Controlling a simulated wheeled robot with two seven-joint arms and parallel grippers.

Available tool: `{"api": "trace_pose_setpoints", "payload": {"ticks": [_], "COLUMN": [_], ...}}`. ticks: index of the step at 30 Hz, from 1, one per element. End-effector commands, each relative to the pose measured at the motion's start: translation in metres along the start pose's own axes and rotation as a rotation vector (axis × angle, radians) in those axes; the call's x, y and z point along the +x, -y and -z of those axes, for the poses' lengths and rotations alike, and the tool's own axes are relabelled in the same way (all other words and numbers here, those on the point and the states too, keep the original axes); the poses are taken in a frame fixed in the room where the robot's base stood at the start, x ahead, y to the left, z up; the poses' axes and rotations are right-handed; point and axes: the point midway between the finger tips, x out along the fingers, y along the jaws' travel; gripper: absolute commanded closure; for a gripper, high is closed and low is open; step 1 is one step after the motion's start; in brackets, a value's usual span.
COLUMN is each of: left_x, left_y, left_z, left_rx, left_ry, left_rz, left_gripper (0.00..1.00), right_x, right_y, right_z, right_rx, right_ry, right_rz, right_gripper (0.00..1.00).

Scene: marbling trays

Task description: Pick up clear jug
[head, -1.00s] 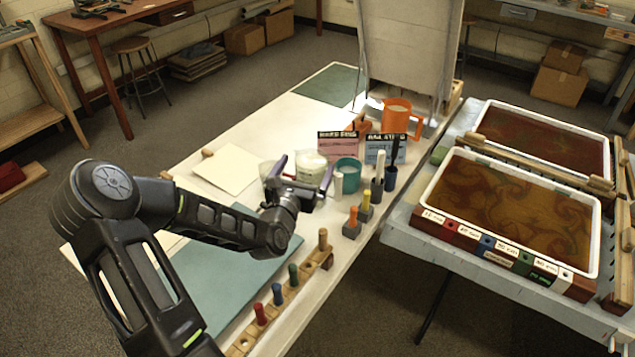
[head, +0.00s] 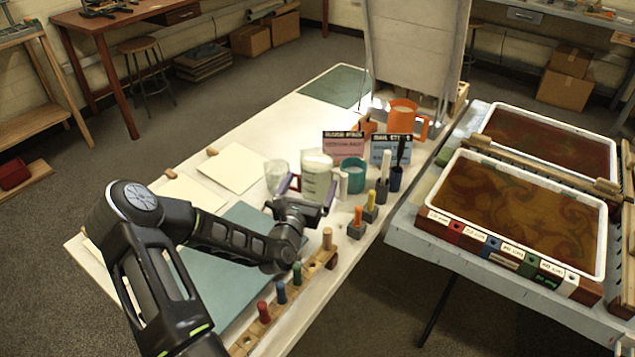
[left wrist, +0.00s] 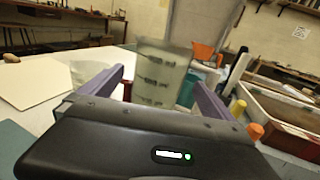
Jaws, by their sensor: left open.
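The clear jug (head: 317,176) stands upright on the white table, a cloudy see-through vessel with a pale handle at its right. My left gripper (head: 306,190) is open, with one purple finger at each side of the jug's near part. In the left wrist view the left gripper (left wrist: 157,88) shows gaps beside the jug; I cannot tell whether either finger touches it. My right gripper is not in view.
A clear cup (head: 276,174) stands close left of the jug, and a teal cup (head: 353,177) close right. An orange jug (head: 403,118) stands farther back. A wooden peg rack (head: 293,296) lies along the near edge. Marbling trays (head: 505,222) stand at right.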

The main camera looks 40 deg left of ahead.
Motion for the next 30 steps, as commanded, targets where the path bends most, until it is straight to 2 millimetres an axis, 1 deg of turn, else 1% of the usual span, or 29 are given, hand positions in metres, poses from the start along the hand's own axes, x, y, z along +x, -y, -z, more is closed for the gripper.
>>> {"api": "trace_pose_setpoints", "payload": {"ticks": [1,4,14,17,24,27,30], "left_x": [0.005,0.010,0.013,0.021,0.054,0.060,0.061], "left_y": [0.001,0.000,0.000,0.000,0.000,0.000,0.000], "left_z": [-0.001,0.000,0.000,-0.001,-0.001,0.000,0.000], "left_rx": [-0.001,-0.001,-0.001,-0.001,0.000,0.000,-0.001], "left_ry": [-0.002,-0.003,-0.003,-0.002,-0.003,-0.003,-0.004], "left_rz": [0.001,0.000,0.000,0.001,0.000,0.000,0.000], "left_gripper": [0.00,0.00,0.00,0.00,0.00,0.00,0.00], "right_x": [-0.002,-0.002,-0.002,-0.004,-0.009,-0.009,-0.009], "right_y": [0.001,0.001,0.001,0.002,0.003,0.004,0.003], "right_z": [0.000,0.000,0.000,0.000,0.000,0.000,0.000], "right_rx": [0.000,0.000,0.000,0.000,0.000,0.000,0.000], "right_ry": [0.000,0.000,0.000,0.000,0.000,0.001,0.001], "right_rz": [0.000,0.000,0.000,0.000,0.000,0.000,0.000], "right_gripper": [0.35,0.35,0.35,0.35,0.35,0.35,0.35]}}
